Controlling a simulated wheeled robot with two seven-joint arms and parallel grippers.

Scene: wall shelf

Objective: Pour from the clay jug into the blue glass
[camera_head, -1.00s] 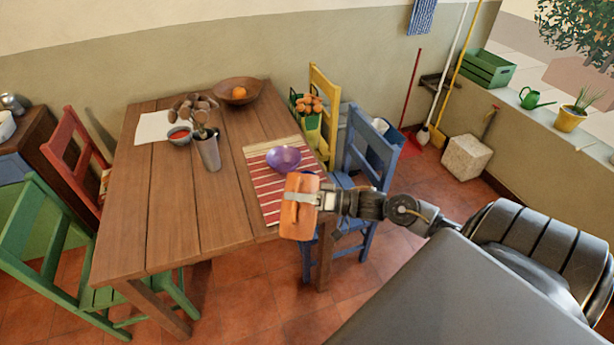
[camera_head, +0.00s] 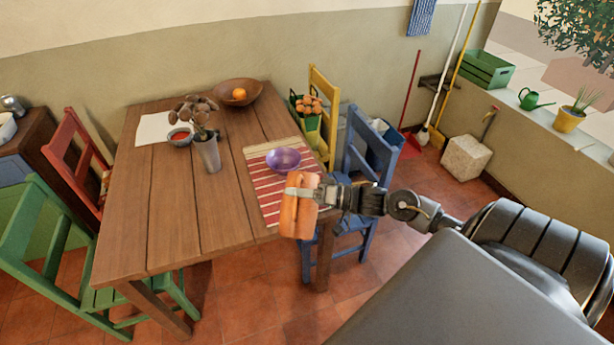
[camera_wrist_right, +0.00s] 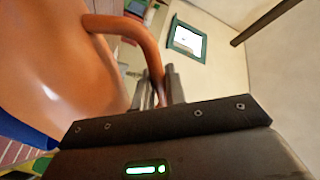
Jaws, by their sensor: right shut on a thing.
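The orange clay jug (camera_head: 297,218) is held in the air at the table's near right corner. My right gripper (camera_head: 305,194) is shut on its handle. In the right wrist view the jug's glossy body (camera_wrist_right: 50,70) fills the left side, and its curved handle (camera_wrist_right: 135,32) runs down to the fingers (camera_wrist_right: 160,95). The jug's mouth and contents cannot be made out. My left gripper is out of view.
The wooden table (camera_head: 220,235) also bears a metal cup of utensils (camera_head: 209,156), a small bowl of red (camera_head: 180,137) and a wooden bowl with an orange (camera_head: 258,98). A blue chair (camera_head: 372,163) stands close by my right arm.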

